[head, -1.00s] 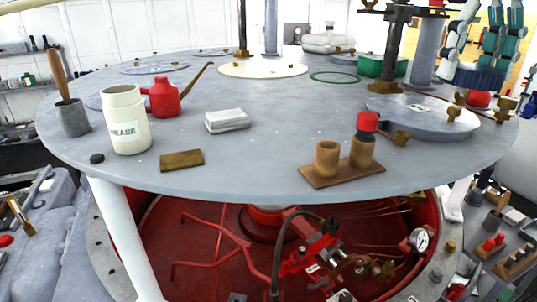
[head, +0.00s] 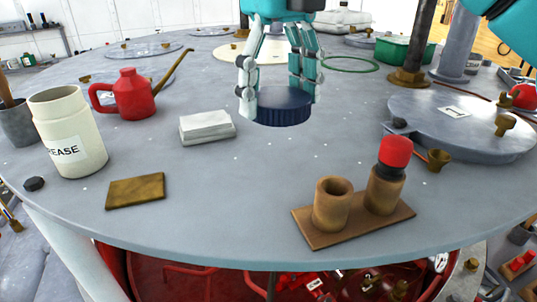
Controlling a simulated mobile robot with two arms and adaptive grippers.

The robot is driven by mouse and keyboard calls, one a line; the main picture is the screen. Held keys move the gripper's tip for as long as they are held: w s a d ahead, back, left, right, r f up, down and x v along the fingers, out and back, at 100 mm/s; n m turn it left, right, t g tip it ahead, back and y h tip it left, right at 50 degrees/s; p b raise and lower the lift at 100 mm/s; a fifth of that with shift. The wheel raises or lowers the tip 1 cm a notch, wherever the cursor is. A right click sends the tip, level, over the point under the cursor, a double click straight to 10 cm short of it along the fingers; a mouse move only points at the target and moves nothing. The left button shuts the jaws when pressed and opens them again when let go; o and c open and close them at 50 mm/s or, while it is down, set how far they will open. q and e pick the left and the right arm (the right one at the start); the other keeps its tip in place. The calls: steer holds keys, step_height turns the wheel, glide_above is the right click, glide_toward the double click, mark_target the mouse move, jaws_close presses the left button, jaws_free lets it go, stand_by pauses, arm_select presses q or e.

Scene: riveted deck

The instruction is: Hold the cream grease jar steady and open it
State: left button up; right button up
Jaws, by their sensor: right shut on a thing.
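The cream grease jar (head: 72,140) stands upright at the left of the round grey table, its label partly reading "EASE". Its mouth is uncovered and its rim shows. My right gripper (head: 279,101) is shut on a dark blue ridged lid (head: 283,110), with its fingers around the lid's sides. The lid is level, over the table's middle, well to the right of the jar and apart from it. I cannot tell whether its underside touches the table. My left gripper is not in view.
A brass plate (head: 135,192) and black knob (head: 34,184) are near the front. A wooden holder (head: 352,220) with a red-topped item (head: 396,152) stands front right. The front middle is clear.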

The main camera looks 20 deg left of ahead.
mark_target(274, 179)
steer(key=shift+w+f, duration=0.25)
steer(key=shift+f, duration=0.75)
steer(key=shift+s+a+f, duration=0.1)
steer(key=shift+s+f, duration=0.75)
steer(key=shift+f, duration=0.2)
steer(key=shift+s+f, duration=0.2)
steer(key=shift+f, duration=0.15)
steer(key=f, duration=0.2)
steer(key=w+f+p, duration=0.1)
steer(key=f, duration=0.1)
steer(key=shift+f, duration=0.4)
steer(key=shift+s, duration=0.25)
steer(key=o, duration=0.8)
steer(key=shift+f, duration=0.15)
steer(key=o, duration=0.5)
steer(key=shift+w, duration=0.2)
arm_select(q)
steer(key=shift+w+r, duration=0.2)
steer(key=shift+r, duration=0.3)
